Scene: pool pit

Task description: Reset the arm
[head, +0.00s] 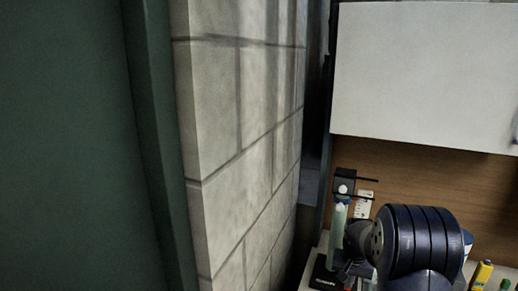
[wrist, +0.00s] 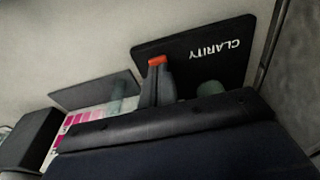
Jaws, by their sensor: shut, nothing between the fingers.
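My gripper (wrist: 157,63) shows in the wrist view, with its orange-tipped fingers together and nothing between them. It is in front of a black plate (wrist: 225,42) lettered "CLARITY"; I cannot tell whether they touch. In the head view, my dark ribbed arm stands at the lower right, and the gripper itself is hard to make out behind it.
In the head view a stand with a pale green column (head: 338,236) is close beside my arm. A yellow object (head: 482,274) is to the right. A white cabinet (head: 425,70) hangs above, and a pale block wall (head: 240,130) is left. Pink-and-white strips (wrist: 75,122) show in the wrist view.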

